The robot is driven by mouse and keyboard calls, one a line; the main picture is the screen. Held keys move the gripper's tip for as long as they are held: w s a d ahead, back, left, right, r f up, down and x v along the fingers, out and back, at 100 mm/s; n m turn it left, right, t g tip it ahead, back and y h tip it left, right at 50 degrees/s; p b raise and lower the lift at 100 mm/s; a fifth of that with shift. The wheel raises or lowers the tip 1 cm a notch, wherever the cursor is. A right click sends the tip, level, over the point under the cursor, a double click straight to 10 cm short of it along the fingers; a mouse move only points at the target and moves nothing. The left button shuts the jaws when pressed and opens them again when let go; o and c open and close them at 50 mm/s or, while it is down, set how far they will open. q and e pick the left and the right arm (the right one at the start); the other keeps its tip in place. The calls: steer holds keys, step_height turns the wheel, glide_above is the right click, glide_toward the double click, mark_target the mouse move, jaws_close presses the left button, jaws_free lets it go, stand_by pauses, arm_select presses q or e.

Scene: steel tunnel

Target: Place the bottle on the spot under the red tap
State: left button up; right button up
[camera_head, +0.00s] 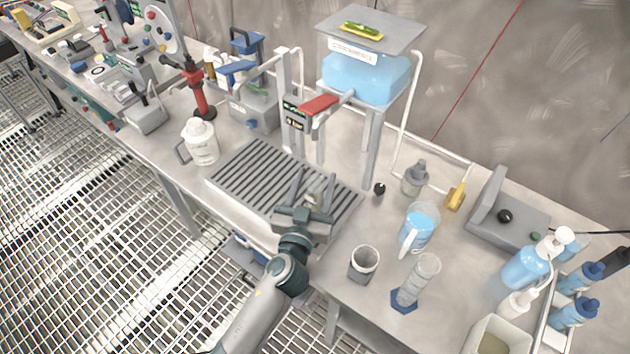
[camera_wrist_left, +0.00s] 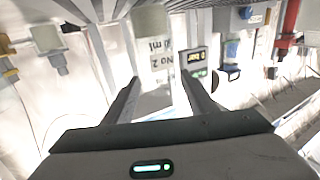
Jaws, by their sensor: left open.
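The red tap (camera_head: 319,105) is a red lever by a post below the blue water tank. The slatted drain grid (camera_head: 240,180) lies on the bench below it. My left gripper (camera_head: 308,192) is over the right part of the grid, its fingers open and pointing toward the tap post. A small pale bottle (camera_head: 314,187) shows between the fingers, partly hidden by them. In the left wrist view the bottle (camera_wrist_left: 153,45) has a label reading "No 2" and lies between the spread fingers (camera_wrist_left: 155,92). Whether it touches a finger or the grid I cannot tell. My right gripper is out of view.
The blue water tank (camera_head: 366,78) stands on legs behind the grid. A jug of blue liquid (camera_head: 418,228), a grey cup (camera_head: 363,263) and a clear cylinder (camera_head: 418,280) stand to the right. A white canister (camera_head: 201,141) stands left of the grid. The grid's left part is clear.

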arm_select(q)
steer(key=shift+r, duration=0.1)
steer(key=shift+s, duration=0.1)
steer(key=b+v, duration=0.3)
steer(key=v, duration=0.8)
steer(key=shift+s, duration=0.35)
